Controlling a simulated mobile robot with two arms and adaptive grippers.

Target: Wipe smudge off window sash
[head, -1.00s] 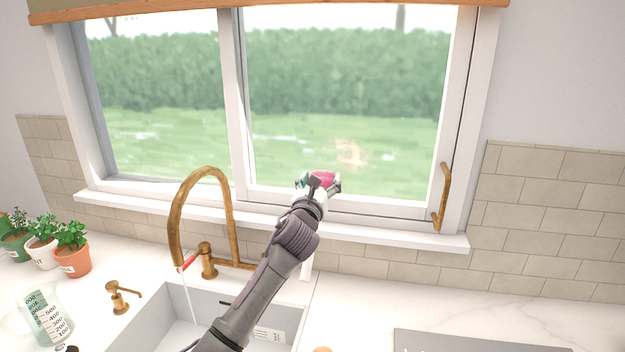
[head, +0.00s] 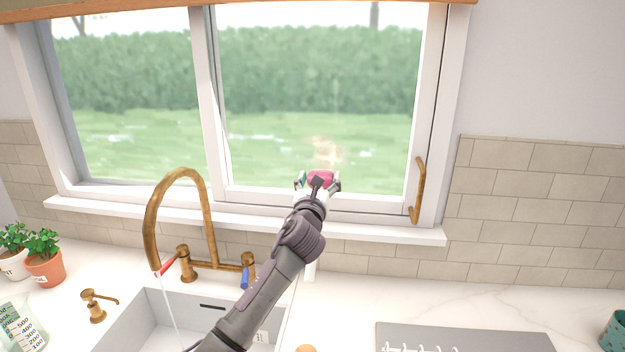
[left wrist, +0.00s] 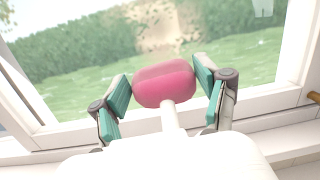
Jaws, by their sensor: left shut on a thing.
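The smudge (head: 327,150) is a pale brownish smear on the glass of the right window sash (head: 268,196). In the left wrist view it shows as a tan patch (left wrist: 158,28) at the top. My left gripper (head: 318,180) is just below the smudge in the head view, in front of the lower part of the sash. It is shut on a rounded pink sponge (left wrist: 164,84), held between its teal finger pads. I cannot tell whether the sponge touches the glass. My right gripper is out of view.
A brass tap (head: 180,175) arches over the sink (head: 130,325), with a thin stream of water running. A brass window handle (head: 419,190) is at right. Potted plants (head: 45,268) and a measuring jug (head: 20,325) stand left. A grey drying mat (head: 465,338) lies right.

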